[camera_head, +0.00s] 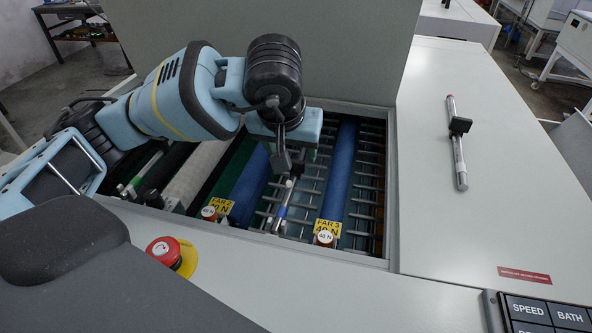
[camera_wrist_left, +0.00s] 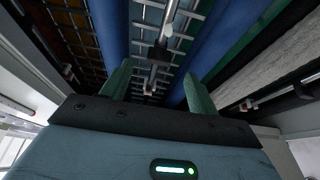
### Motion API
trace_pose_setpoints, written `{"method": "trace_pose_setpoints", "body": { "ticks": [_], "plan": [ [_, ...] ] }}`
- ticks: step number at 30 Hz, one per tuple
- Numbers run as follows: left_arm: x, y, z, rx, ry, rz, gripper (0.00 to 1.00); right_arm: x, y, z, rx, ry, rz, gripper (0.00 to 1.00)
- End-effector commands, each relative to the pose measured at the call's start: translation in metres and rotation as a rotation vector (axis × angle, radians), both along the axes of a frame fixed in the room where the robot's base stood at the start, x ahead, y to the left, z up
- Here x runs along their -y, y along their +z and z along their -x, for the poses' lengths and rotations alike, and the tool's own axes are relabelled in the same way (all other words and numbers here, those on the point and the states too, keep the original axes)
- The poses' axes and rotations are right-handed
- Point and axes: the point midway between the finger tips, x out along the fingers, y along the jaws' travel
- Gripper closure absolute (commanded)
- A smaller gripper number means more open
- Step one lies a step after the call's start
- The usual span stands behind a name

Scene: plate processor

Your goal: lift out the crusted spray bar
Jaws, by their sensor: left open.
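I cannot tell how far below the tips the bar lies. Any crust is too small to make out. My right gripper is not in view.
Blue rollers (camera_head: 338,172) flank the bar, with yellow "FAR" labels (camera_head: 328,228) at their near ends. The bath's grey rim surrounds the opening. A similar rod with a black clip (camera_head: 457,140) lies on the right deck. A red stop button (camera_head: 163,250) is at front left.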

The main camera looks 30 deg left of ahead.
Motion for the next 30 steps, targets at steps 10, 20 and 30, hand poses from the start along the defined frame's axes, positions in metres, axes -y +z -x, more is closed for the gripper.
{"method": "trace_pose_setpoints", "body": {
  "ticks": [10,20,30],
  "plan": [
    [-0.002,-0.019,-0.008,-0.001,-0.001,-0.001,0.40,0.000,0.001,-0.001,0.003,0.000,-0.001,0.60],
    [-0.005,-0.057,-0.025,-0.002,0.000,0.000,0.40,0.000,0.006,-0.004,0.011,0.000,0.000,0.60],
    [-0.006,-0.061,-0.027,0.000,-0.001,0.000,0.44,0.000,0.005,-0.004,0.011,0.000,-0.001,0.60]
  ]
}}
